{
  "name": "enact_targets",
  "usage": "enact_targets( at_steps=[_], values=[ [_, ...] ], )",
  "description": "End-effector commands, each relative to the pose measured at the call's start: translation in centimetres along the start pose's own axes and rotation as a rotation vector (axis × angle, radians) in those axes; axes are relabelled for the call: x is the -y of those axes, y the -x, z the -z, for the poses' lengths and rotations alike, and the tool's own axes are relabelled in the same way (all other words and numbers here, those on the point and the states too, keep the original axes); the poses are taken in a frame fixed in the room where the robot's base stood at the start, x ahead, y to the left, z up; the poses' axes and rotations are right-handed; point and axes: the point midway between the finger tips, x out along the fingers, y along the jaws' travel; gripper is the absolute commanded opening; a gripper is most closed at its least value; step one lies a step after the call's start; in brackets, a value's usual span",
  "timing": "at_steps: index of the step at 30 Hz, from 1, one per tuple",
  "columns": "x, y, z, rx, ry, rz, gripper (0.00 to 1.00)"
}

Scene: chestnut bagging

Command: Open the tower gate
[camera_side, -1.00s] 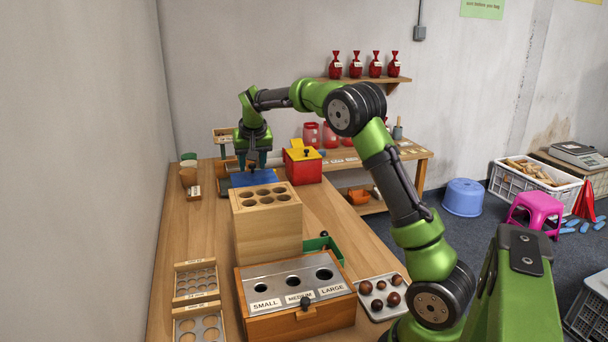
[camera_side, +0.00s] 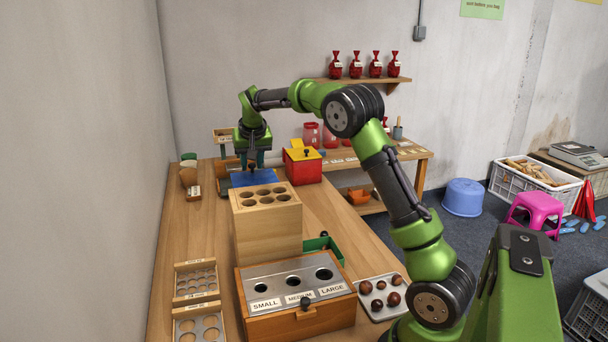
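My gripper (camera_side: 252,166) points down at the far end of the wooden table, just above or at a blue flat-topped piece (camera_side: 262,179). Its fingertips are small and dark here, and I cannot tell whether they touch anything. A tall wooden block (camera_side: 266,224) with several round holes in its top stands nearer the camera and hides part of the area below the gripper. No part is clearly recognisable as the tower gate from this view.
A sorting box (camera_side: 300,324) labelled SMALL, MEDIUM and LARGE stands in front, beside a tray (camera_side: 371,278) of chestnuts. A red box with a yellow lid (camera_side: 303,166) stands right of the gripper. Hole trays (camera_side: 196,265) lie at left. The table's left-middle is clear.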

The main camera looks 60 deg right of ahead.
Motion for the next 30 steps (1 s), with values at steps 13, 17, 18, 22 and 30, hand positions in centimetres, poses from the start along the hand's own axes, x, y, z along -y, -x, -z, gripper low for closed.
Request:
enact_targets(
  at_steps=[13, 17, 18, 22, 30],
  values=[
    [0.0, 0.5, 0.2, 0.001, -0.001, 0.0, 0.47],
    [0.0, 1.6, 0.8, -0.001, -0.002, 0.0, 0.47],
    [0.0, 2.0, 0.9, 0.0, -0.002, 0.0, 0.47],
    [0.0, 3.2, 1.5, 0.0, -0.002, 0.0, 0.47],
    [0.0, 5.5, 2.7, 0.001, -0.002, 0.0, 0.47]
  ],
)
